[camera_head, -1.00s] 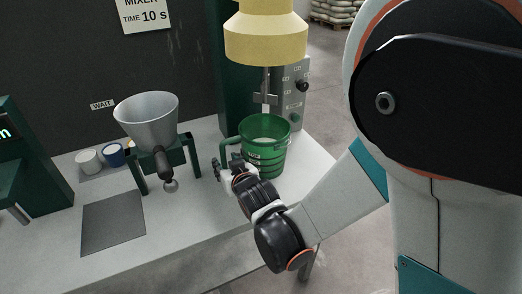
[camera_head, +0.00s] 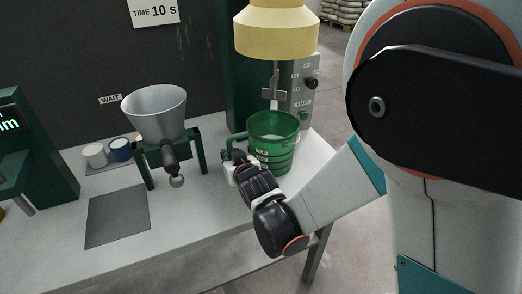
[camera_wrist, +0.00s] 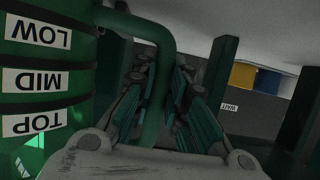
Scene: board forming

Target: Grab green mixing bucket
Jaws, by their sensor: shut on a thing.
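The green mixing bucket (camera_head: 271,150) stands upright under the yellow mixer head, with the mixer's shaft above its open top. In the wrist view the bucket (camera_wrist: 46,80) fills the left side, with labels LOW, MID and TOP upside down. Its green handle (camera_wrist: 157,75) runs between the fingers. My gripper (camera_head: 234,158) is at the bucket's left side, shut on the handle. In the wrist view the fingers of my gripper (camera_wrist: 158,105) lie on both sides of the handle.
The yellow mixer head (camera_head: 277,35) hangs right above the bucket. A control panel (camera_head: 303,92) stands behind it. A grey funnel on a green stand (camera_head: 155,112) is to the left. White (camera_head: 95,154) and blue (camera_head: 120,149) cups sit farther left. A dark mat (camera_head: 118,215) lies at front left.

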